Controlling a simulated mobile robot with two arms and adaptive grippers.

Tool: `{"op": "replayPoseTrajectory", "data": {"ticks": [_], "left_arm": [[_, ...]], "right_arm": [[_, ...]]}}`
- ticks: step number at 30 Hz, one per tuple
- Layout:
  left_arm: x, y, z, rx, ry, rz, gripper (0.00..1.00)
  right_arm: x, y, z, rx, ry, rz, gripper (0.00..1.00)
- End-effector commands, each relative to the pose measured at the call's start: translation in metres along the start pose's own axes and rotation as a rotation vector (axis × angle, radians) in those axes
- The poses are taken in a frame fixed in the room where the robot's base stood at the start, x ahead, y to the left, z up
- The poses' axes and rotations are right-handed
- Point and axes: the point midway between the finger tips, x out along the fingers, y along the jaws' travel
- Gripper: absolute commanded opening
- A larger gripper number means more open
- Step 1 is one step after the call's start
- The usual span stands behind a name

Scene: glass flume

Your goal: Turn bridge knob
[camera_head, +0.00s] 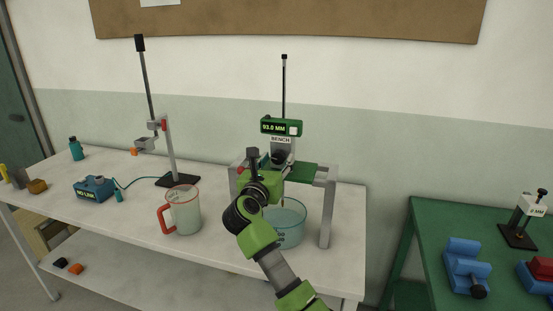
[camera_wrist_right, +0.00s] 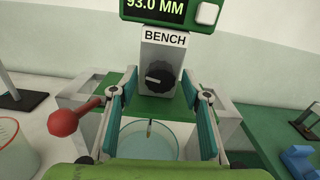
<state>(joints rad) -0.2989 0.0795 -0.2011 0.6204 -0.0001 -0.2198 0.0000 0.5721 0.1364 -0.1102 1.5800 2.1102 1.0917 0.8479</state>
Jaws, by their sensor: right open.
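The bridge knob (camera_wrist_right: 159,75) is black and round, on the front of a grey block labelled BENCH, under a green display (camera_wrist_right: 165,10) reading 93.0 MM. In the head view the display (camera_head: 281,127) stands above the bridge (camera_head: 327,200), a grey frame with a green plate. My right gripper (camera_head: 270,168) is in front of the block and partly hides it. In the right wrist view its two fingers are apart, and the knob shows between their tips, with no contact visible. My left gripper is not in view.
A bowl of liquid (camera_head: 290,225) stands under the bridge. A red ball on a lever (camera_wrist_right: 63,122) sticks out left of the fingers. A jug with a red handle (camera_head: 184,212) and a stand (camera_head: 172,155) are to the left. A green table (camera_head: 425,235) is at the right.

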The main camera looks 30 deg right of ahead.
Motion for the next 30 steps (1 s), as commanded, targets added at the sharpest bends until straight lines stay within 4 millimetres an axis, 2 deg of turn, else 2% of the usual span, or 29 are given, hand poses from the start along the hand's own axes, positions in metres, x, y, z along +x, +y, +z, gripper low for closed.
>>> {"op": "replayPoseTrajectory", "data": {"ticks": [7, 8, 12, 19, 30], "left_arm": [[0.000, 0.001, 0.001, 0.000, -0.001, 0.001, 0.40], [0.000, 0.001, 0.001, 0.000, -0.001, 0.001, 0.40], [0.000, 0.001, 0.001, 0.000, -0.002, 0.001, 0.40], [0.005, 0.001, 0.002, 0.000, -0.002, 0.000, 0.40], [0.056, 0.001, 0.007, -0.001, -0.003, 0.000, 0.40]], "right_arm": [[0.001, 0.000, -0.001, 0.000, 0.000, 0.000, 0.43], [0.001, 0.000, -0.001, 0.000, 0.000, 0.000, 0.41], [0.001, 0.000, 0.000, -0.001, 0.000, 0.000, 0.05], [0.001, 0.001, -0.003, 0.018, 0.001, 0.000, 0.05], [0.000, 0.002, -0.007, 0.295, 0.001, 0.001, 0.05]]}}
